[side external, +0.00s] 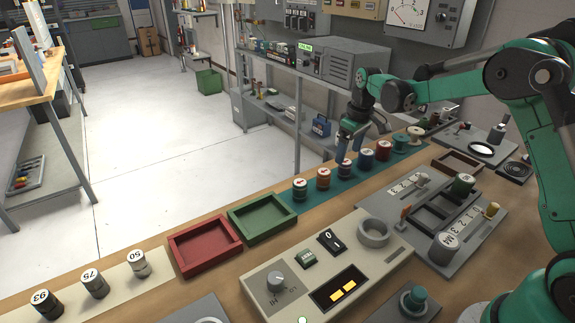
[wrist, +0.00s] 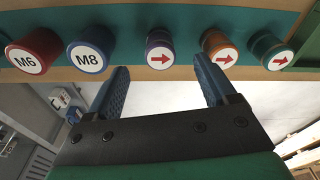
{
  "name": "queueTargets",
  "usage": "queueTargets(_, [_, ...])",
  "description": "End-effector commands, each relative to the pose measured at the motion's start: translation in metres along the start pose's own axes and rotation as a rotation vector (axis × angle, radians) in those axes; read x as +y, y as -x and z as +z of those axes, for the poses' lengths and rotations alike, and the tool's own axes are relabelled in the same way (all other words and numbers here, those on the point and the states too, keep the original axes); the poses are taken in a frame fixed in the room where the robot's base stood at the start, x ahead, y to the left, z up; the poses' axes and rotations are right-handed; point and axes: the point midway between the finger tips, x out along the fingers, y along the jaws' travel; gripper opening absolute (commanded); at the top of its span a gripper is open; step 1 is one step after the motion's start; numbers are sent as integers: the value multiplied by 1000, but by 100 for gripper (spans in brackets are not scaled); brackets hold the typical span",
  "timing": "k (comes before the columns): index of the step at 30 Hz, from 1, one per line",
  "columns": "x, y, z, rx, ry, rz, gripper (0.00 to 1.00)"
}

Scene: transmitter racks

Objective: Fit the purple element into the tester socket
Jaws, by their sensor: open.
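The purple element (wrist: 160,52), with a red arrow on its white end, stands in the row on the teal mat. In the side view it (side external: 344,169) stands between an orange-banded element and the blue one. My gripper (wrist: 162,68) is open and empty; its blue fingers appear on either side of the purple element in the wrist view, and I cannot tell whether they reach around it. In the side view my gripper (side external: 352,134) is at the row's far side. The tester (side external: 290,283) is a beige box; its round grey socket (side external: 373,231) looks empty.
Neighbours are the blue M8 element (wrist: 89,52) and an orange element (wrist: 219,49). Red (side external: 205,247) and green (side external: 262,217) trays lie left of the tester. A grey rack (side external: 480,238) with cylinders stands right of it. Numbered cylinders (side external: 95,284) stand front left.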

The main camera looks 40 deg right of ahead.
Motion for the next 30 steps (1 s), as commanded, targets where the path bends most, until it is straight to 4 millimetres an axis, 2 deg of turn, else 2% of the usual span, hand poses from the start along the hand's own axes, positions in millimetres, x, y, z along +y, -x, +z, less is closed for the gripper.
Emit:
queueTargets(6, [0,-26,0,1,0,0,78])
queueTargets(15, [-1,-30,0,1,-1,1,78])
queueTargets(17, [0,-30,0,1,-1,1,64])
queueTargets(21, [0,-30,0,1,-1,1,24])
queueTargets(24, [0,-30,0,1,-1,1,0])
queueTargets(30, [0,-30,0,1,-1,1,0])
